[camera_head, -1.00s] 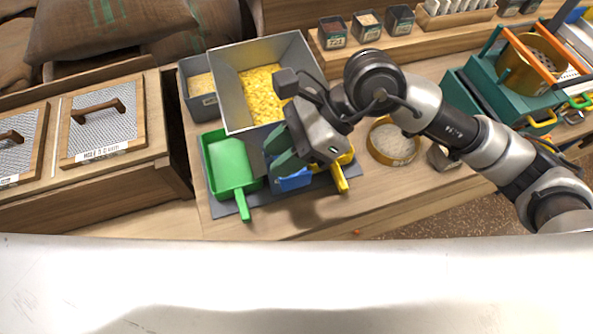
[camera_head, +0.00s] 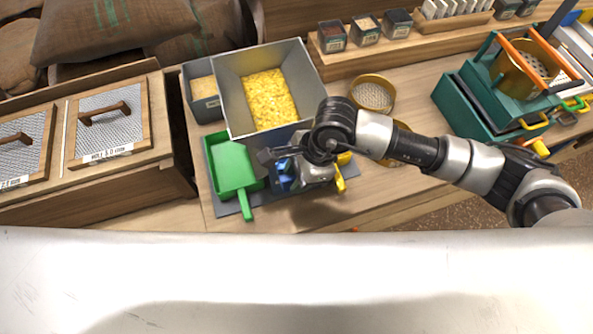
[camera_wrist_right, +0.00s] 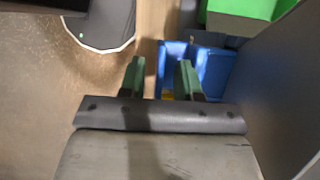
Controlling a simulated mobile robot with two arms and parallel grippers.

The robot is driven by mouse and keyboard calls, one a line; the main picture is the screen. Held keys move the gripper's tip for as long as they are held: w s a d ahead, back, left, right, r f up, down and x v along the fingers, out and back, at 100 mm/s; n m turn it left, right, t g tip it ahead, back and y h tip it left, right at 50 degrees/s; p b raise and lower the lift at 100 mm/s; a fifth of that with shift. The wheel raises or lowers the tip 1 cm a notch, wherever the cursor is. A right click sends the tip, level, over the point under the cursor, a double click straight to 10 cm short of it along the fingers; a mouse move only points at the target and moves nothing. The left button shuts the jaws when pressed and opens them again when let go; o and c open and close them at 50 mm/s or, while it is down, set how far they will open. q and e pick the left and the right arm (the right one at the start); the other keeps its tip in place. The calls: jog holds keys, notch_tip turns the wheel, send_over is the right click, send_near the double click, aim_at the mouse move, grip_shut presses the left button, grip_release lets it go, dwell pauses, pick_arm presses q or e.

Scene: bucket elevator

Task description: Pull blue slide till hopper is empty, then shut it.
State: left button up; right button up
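The grey hopper (camera_head: 229,98) stands on the bench with yellow grain (camera_head: 270,98) in it. Below its front edge is the blue slide (camera_head: 284,183), mostly covered by my right gripper in the head view. In the right wrist view the blue slide (camera_wrist_right: 215,72) shows as a blue box-like part beyond the fingers. My right gripper (camera_wrist_right: 160,78) has its two green fingers apart. The right finger overlaps the blue part, and part of its left edge shows between the fingers. I cannot tell whether they touch. My left gripper is not in view.
A green tray with a handle (camera_head: 232,167) sits left of the blue slide, and a yellow handle (camera_head: 341,181) is to its right. A grey bin (camera_head: 205,108) stands beside the hopper. A round sieve (camera_head: 373,95) and a green machine (camera_head: 480,113) are further right.

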jog(key=shift+a+f, duration=0.1)
jog(key=shift+f, duration=0.2)
grip_shut()
